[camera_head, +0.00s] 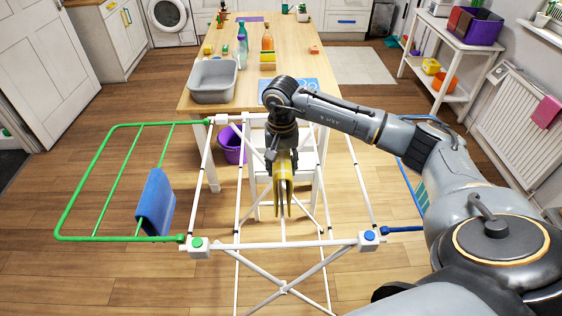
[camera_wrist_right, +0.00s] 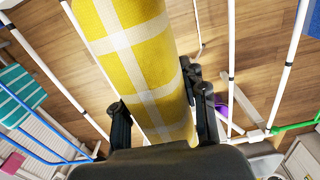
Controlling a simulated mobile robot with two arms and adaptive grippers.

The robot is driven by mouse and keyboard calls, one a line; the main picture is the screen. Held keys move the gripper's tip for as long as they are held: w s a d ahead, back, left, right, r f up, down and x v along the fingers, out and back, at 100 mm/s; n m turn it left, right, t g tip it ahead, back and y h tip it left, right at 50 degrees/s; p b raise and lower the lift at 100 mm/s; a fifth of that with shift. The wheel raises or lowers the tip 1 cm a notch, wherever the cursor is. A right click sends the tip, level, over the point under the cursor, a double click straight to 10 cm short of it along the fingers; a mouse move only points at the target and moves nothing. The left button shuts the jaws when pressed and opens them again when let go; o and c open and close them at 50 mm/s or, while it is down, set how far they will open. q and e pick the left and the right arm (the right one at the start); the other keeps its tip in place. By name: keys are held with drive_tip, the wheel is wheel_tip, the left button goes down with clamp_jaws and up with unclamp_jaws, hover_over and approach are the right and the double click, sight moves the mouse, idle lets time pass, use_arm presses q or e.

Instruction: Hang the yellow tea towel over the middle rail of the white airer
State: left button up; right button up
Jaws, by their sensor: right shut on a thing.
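The white airer (camera_head: 270,244) stands in front of me, its white rails running away from me. The yellow tea towel (camera_head: 281,190) has white checks and hangs in a narrow fold with two hanging ends, in line with the airer's middle. My right gripper (camera_head: 283,152) points down and is shut on the towel's top. In the right wrist view the towel (camera_wrist_right: 140,55) passes between the two fingers of the gripper (camera_wrist_right: 163,118). The gripper and towel hide most of the middle rail; I cannot tell whether the towel touches it. My left gripper is out of view.
A blue cloth (camera_head: 155,202) hangs on the airer's green left wing (camera_head: 75,203). A teal striped cloth (camera_wrist_right: 18,95) hangs on the blue right wing. Behind stand a white chair, a purple bucket (camera_head: 232,146) and a wooden table (camera_head: 200,108) with a grey basin (camera_head: 213,95).

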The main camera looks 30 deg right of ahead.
sight(281, 194)
wheel_tip(281, 194, down, 2)
drive_tip(key=shift+f+b, duration=0.1)
drive_tip(key=shift+b, duration=0.25)
wheel_tip(281, 194, down, 2)
drive_tip(key=shift+a+f+b, duration=0.1)
drive_tip(key=shift+f+b, duration=0.1)
drive_tip(key=shift+b, duration=0.35)
wheel_tip(281, 194, down, 4)
drive_tip(key=b, duration=0.3)
drive_tip(key=shift+f, duration=0.25)
use_arm(q)
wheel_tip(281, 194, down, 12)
drive_tip(key=b, duration=0.6)
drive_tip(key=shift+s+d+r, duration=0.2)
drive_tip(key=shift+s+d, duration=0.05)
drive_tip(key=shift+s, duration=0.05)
use_arm(e)
wheel_tip(281, 194, down, 6)
drive_tip(key=shift+f, duration=0.15)
drive_tip(key=o, duration=1.3)
drive_tip(key=shift+c, duration=0.2)
drive_tip(key=shift+r, duration=0.2)
wheel_tip(281, 194, up, 12)
drive_tip(key=shift+f, duration=0.15)
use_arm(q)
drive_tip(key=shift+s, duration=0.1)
